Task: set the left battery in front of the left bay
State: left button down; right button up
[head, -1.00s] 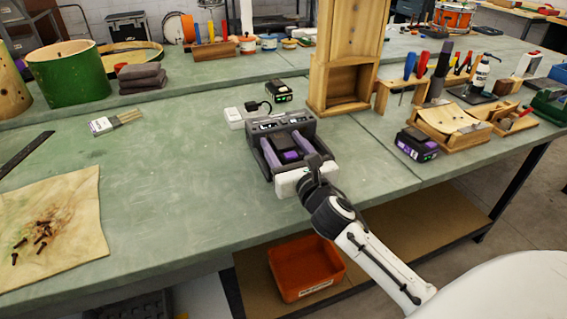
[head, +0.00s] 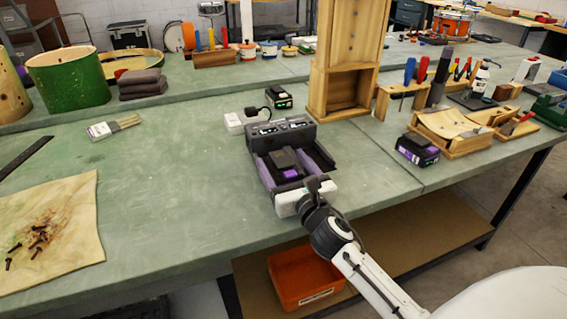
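The dark charger (head: 282,132) with two bays side by side stands on the green bench. A dark battery with a purple band (head: 286,160) lies on the bench in front of it; its gap to the charger is hard to judge. My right gripper (head: 292,158) reaches in from the front right, fingers spread on either side of this battery, open and low. Its pale palm hides the near end. Another dark battery (head: 279,97) with a green light is behind the charger. A third, black and purple battery (head: 418,150) lies at the right. My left gripper is out of view.
A white plug block (head: 236,121) is left of the charger. A tall wooden cabinet (head: 348,60) stands behind it, and a wooden cradle (head: 450,130) is to the right. A brush (head: 114,127) lies at left.

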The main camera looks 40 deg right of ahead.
jog(key=shift+r, duration=0.2)
jog(key=v, duration=1.1)
jog(key=shift+s+a+f+b, duration=0.1)
jog(key=shift+s+b, duration=0.05)
jog(key=shift+b, duration=0.2)
jog(key=shift+s+a, duration=0.1)
jog(key=shift+s, duration=0.25)
